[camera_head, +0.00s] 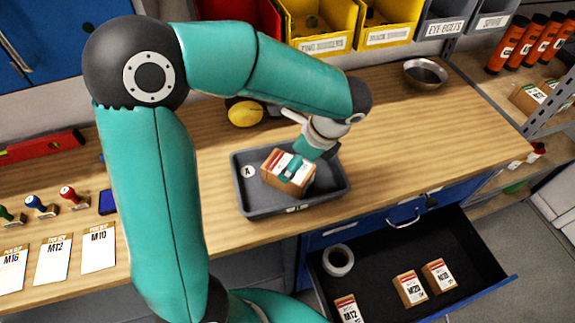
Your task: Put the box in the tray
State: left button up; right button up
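A small brown cardboard box (272,178) with a white and red label is inside the grey tray (244,197) on the wooden bench. It sits at an angle in the tray's middle, and I cannot tell whether it touches the floor. My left gripper (291,169) reaches down from the upper right and is shut on the box, with a teal finger against its labelled face. The other finger is mostly hidden. A tag "A" marks the tray's left inner side. My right gripper is not in view.
An open drawer (455,250) below the bench holds several similar boxes and a tape roll (338,260). A yellow object (245,113) lies behind the tray, and a metal bowl (425,73) stands at back right. Stamps and cards are left. The bench right of the tray is clear.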

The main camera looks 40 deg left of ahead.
pick_arm(q)
jog(key=shift+v, duration=2.25)
jog(key=shift+s, duration=0.1)
